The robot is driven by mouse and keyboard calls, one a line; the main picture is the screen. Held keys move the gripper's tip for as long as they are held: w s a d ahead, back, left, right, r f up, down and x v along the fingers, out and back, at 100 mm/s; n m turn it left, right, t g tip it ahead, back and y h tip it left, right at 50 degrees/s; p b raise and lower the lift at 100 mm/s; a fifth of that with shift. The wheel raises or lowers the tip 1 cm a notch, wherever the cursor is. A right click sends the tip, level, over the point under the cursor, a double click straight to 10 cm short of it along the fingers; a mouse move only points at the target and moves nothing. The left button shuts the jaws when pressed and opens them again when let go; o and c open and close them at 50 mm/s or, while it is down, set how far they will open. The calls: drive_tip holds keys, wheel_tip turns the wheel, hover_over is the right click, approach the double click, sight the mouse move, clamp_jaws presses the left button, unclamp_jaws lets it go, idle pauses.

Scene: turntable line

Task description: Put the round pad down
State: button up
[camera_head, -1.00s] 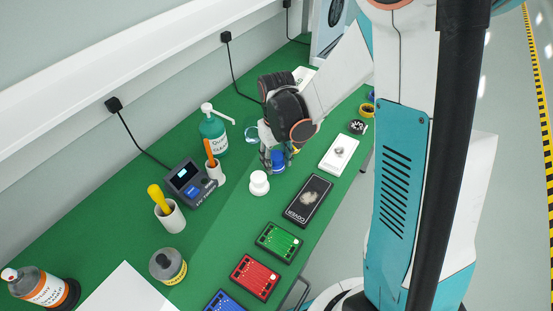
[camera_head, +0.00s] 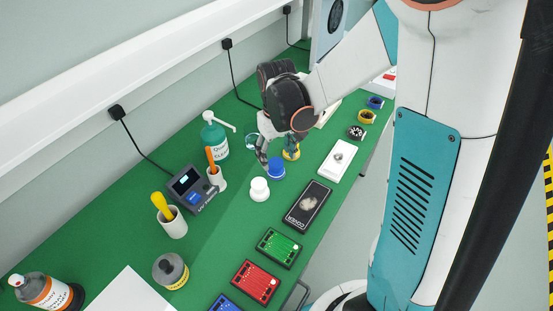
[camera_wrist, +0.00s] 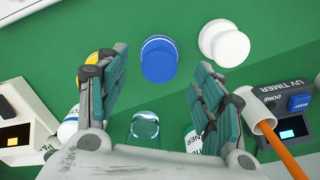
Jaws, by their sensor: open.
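A short blue round piece (camera_head: 276,168), the likeliest round pad, stands upright on the green bench. In the wrist view the blue piece (camera_wrist: 159,60) lies just beyond and between my parted fingertips, with nothing clasped. My gripper (camera_head: 264,151) is open and empty, close behind the blue piece in the head view; the wrist view shows both fingers (camera_wrist: 160,75) spread wide. A white round piece (camera_head: 259,189) stands beside the blue one, apart from it. It also shows in the wrist view (camera_wrist: 225,44).
A clear round glass (camera_wrist: 145,126) is near the fingers. A pump bottle (camera_head: 214,138), UV timer (camera_head: 190,188) and holder with an orange-handled tool (camera_head: 217,180) stand left. A black cover box (camera_head: 308,206) and white box (camera_head: 338,160) lie right.

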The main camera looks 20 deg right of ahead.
sight(277, 163)
wheel_tip(277, 163, up, 7)
drive_tip(key=p, duration=0.2)
drive_tip(key=s+r+m+t, duration=0.1)
drive_tip(key=s+r+t, duration=0.6)
drive_tip(key=s+r, duration=0.4)
drive_tip(key=shift+s+r+m, duration=0.25)
drive_tip(key=shift+s+m, duration=0.15)
drive_tip(key=shift+s, duration=1.45)
